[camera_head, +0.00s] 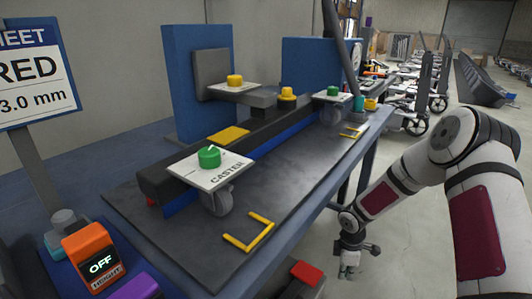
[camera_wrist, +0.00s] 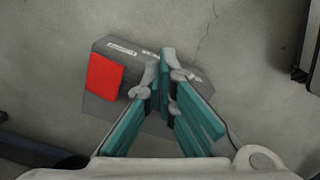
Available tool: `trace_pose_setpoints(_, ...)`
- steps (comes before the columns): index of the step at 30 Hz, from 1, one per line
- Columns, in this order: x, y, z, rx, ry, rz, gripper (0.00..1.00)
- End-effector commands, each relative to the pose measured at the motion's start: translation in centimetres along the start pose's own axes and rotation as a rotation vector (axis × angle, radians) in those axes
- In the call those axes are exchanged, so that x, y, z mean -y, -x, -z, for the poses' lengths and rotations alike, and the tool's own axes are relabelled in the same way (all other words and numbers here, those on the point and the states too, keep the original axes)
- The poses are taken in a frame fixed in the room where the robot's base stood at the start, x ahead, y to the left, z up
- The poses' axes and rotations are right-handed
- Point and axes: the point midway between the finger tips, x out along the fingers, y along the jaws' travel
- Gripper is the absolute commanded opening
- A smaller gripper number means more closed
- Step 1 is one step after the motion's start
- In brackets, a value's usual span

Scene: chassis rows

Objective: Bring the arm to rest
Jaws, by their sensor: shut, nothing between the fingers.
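My arm (camera_head: 400,180) reaches down at the right of the head view, over the floor beside the bench. My gripper (camera_head: 347,272) points downward past the bench's near right edge, apart from the bench top. In the wrist view my gripper (camera_wrist: 167,75) shows teal fingers with grey tips drawn together. It is shut and empty. A grey box with a red pad (camera_wrist: 104,76) lies below the fingers on the floor; I cannot tell any contact.
The workbench (camera_head: 310,185) carries a caster (camera_head: 216,200) under a white plate, yellow corner marks (camera_head: 262,232) and a black rail. An orange height gauge (camera_head: 90,258) reads OFF. The red pad (camera_head: 307,273) shows near the bench. Open floor lies right of the bench.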

Motion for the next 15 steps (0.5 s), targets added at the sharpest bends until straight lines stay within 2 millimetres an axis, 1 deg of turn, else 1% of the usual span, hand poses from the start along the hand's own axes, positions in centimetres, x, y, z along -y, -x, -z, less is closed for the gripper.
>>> trace_pose_setpoints(1,-0.2,1.9,-0.4,0.022,-0.019,-0.011,0.0)
trace_pose_setpoints(5,0.0,6.9,-2.0,0.085,-0.099,-0.03,0.0)
trace_pose_setpoints(6,0.3,8.4,-2.5,0.105,-0.125,-0.035,0.0)
trace_pose_setpoints(8,0.7,10.8,-3.2,0.132,-0.169,-0.044,0.0)
trace_pose_setpoints(9,1.1,12.4,-3.5,0.147,-0.197,-0.051,0.0)
trace_pose_setpoints(11,1.8,14.8,-4.2,0.171,-0.245,-0.061,0.0)
trace_pose_setpoints(12,2.3,16.4,-4.6,0.186,-0.28,-0.069,0.0)
trace_pose_setpoints(14,3.3,18.9,-5.1,0.206,-0.332,-0.08,0.0)
trace_pose_setpoints(15,4.0,20.6,-5.5,0.218,-0.37,-0.088,0.0)
